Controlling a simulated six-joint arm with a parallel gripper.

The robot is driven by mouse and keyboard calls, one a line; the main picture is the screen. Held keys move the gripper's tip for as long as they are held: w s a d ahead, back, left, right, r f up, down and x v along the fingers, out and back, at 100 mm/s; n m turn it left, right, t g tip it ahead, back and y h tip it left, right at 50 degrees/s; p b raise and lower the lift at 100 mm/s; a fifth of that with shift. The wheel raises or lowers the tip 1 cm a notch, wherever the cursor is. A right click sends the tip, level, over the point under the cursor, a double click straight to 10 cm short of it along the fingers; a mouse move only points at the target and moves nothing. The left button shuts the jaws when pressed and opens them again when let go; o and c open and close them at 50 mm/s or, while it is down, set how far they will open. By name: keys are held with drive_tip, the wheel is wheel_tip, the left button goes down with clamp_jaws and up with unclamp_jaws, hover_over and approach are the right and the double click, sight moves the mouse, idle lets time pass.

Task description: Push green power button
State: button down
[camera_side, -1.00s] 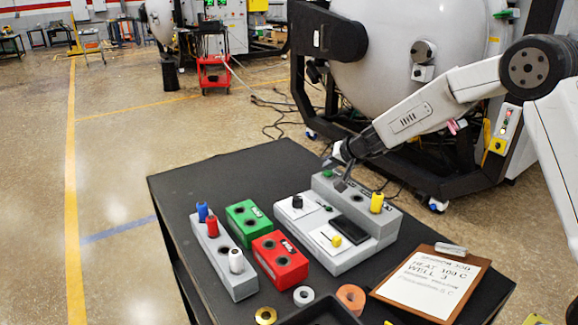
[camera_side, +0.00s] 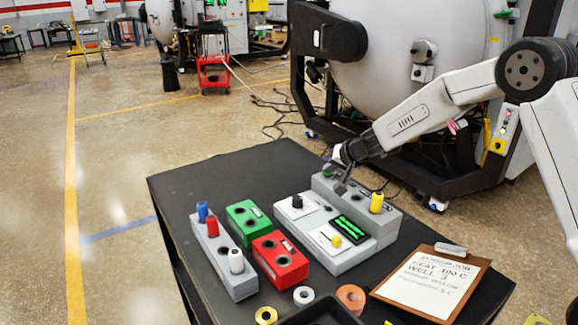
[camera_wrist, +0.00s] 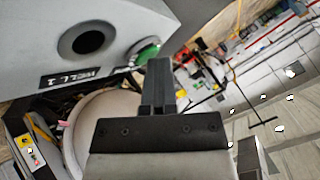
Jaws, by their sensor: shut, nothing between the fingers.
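The green power button (camera_wrist: 147,53) is a round glossy dome on the grey block, at its edge beside a dark well hole (camera_wrist: 88,42). My gripper (camera_side: 342,187) is shut and empty, pointing down over that end of the block. In the wrist view its fingers (camera_wrist: 157,66) partly cover the button's right side. I cannot tell whether they touch it. The grey unit's screen (camera_side: 352,229) is lit with green characters.
A grey rack (camera_side: 222,254) with blue, red and white vials, a green block (camera_side: 247,222) and a red block (camera_side: 280,260) stand to the left. A clipboard (camera_side: 432,284) lies at front right.

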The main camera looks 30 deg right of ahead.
sight(331, 175)
drive_tip(key=shift+r, duration=0.45)
idle(0.4)
drive_tip(key=shift+r, duration=2.9)
drive_tip(key=shift+s, duration=0.15)
